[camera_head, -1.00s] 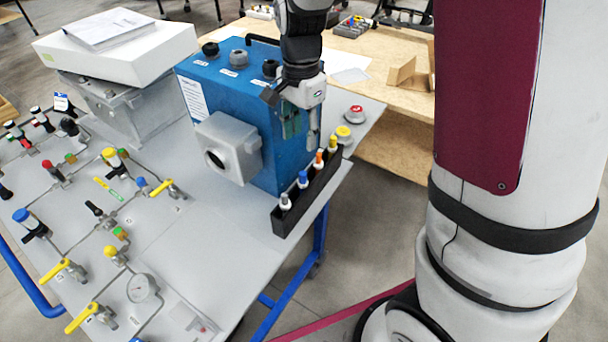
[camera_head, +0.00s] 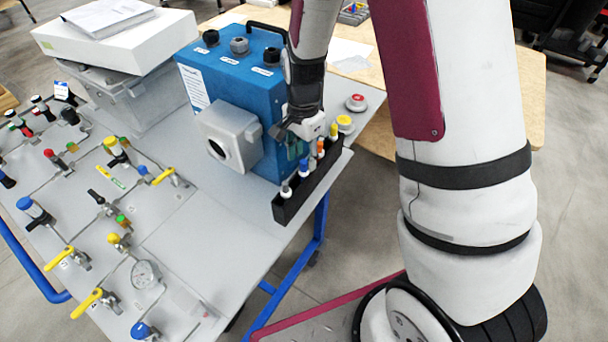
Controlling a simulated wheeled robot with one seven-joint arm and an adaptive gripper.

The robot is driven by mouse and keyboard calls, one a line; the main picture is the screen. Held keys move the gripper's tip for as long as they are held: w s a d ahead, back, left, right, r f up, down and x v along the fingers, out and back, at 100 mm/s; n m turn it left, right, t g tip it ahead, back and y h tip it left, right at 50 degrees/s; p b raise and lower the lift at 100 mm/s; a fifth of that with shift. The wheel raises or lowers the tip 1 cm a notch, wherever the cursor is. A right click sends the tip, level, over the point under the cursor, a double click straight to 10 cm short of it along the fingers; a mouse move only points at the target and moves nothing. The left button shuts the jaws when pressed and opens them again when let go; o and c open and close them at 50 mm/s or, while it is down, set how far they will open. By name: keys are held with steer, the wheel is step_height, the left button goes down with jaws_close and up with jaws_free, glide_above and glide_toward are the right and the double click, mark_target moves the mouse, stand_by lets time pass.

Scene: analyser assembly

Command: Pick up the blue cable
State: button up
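The blue cable (camera_head: 303,168) stands upright in a black holder (camera_head: 291,210) at the right edge of the grey panel table; only its blue-and-white end shows. It stands between a cable with a grey-white end (camera_head: 286,190) and one with an orange end (camera_head: 320,149). My gripper (camera_head: 304,155) points down at the holder, with its fingers apart. Its fingertips are just above or beside the blue cable's top. Whether they touch it I cannot tell. The gripper partly hides the row of cables.
A blue box (camera_head: 229,88) with a grey housing (camera_head: 228,138) on its front stands close to the holder's left. A cable with a yellow end (camera_head: 333,131) and a red button (camera_head: 356,102) are at the far end. Valves and a gauge (camera_head: 145,274) fill the table's left side.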

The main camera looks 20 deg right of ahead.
mark_target(304, 178)
steer(key=shift+f, duration=1.3)
steer(key=shift+c, duration=0.6)
jaws_close()
steer(key=shift+r, duration=0.1)
